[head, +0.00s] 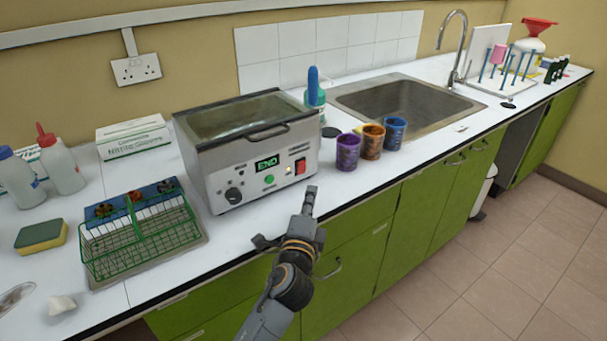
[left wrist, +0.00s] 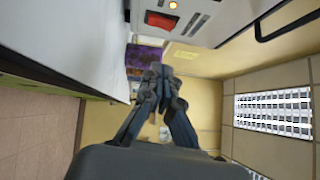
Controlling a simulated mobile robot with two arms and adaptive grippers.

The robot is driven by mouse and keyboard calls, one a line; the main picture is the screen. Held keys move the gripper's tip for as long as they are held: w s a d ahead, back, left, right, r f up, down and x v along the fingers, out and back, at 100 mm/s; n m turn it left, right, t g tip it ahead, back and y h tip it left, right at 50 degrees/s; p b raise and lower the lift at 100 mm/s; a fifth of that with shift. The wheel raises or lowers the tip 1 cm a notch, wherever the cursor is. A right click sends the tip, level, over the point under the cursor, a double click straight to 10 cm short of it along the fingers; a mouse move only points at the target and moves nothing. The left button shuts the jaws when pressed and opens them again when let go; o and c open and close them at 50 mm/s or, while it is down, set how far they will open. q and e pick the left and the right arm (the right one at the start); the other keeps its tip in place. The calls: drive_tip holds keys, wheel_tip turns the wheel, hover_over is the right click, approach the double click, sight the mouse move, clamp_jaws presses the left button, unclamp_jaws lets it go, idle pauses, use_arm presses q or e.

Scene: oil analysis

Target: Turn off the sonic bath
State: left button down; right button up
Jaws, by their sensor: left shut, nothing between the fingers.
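The sonic bath (head: 250,165) is a grey metal box with a dark-rimmed, handled lid on the white worktop. Its front has a black knob (head: 233,195), a lit green display (head: 266,163) that seems to read END, a green button (head: 269,180) and a red switch (head: 300,166). The switch also shows in the left wrist view (left wrist: 161,20), beside a small glowing orange light (left wrist: 173,5). My left gripper (head: 310,190) is shut and empty, in front of and below the switch, apart from it. Its closed fingertips show in the wrist view (left wrist: 160,70). My right gripper is out of view.
Purple (head: 347,152), orange (head: 372,141) and blue (head: 394,133) cups stand right of the bath, before the sink (head: 405,105). A green wire basket (head: 140,240) stands to its left. Green cupboards (head: 350,265) line the front below the worktop edge.

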sight(305, 164)
use_arm(q)
drive_tip(key=w, duration=0.3)
drive_tip(key=shift+w+d+r, duration=0.15)
drive_tip(key=shift+w+d, duration=0.15)
drive_tip(key=w, duration=0.1)
drive_tip(key=w+a, duration=0.1)
drive_tip(key=shift+w+a+r, duration=0.25)
drive_tip(key=shift+w+a, duration=0.1)
drive_tip(key=shift+w, duration=0.05)
drive_tip(key=shift+w+a, duration=0.3)
drive_tip(key=shift+w, duration=0.05)
drive_tip(key=shift+w+a+r+p, duration=0.15)
drive_tip(key=shift+w+p, duration=0.05)
drive_tip(key=shift+p, duration=0.15)
